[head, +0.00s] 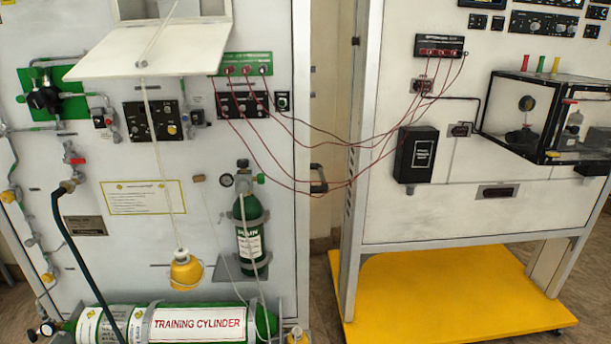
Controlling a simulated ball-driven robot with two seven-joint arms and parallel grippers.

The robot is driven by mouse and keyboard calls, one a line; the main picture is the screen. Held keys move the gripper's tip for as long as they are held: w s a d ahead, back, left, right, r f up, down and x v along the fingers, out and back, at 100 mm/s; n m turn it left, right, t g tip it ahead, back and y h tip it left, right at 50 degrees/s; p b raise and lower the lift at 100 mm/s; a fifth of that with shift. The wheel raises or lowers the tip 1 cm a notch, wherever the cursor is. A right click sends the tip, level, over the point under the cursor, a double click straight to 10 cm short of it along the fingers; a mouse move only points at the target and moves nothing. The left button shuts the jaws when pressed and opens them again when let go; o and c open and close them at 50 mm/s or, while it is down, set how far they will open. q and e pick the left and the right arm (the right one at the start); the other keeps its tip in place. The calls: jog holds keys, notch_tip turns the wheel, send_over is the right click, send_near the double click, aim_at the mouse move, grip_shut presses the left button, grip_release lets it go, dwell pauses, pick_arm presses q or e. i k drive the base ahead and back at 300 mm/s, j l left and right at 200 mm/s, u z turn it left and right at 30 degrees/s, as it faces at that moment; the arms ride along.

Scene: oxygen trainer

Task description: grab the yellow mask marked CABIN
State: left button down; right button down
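A yellow mask (186,272) hangs on a pale cord in front of the left white panel, above the large green cylinder. The cord runs up to an open white box (150,50) with its flap lowered at the top of the panel. No CABIN marking can be read on the mask. Neither of my grippers is in view.
A large green cylinder labelled TRAINING CYLINDER (190,323) lies below the mask. A small green cylinder (250,232) stands in a bracket to its right. A dark hose (78,250) hangs at left. Red wires (290,180) span to the right panel, which has a yellow base (440,300).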

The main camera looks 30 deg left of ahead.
aim_at(186, 273)
jog(key=u, duration=1.6)
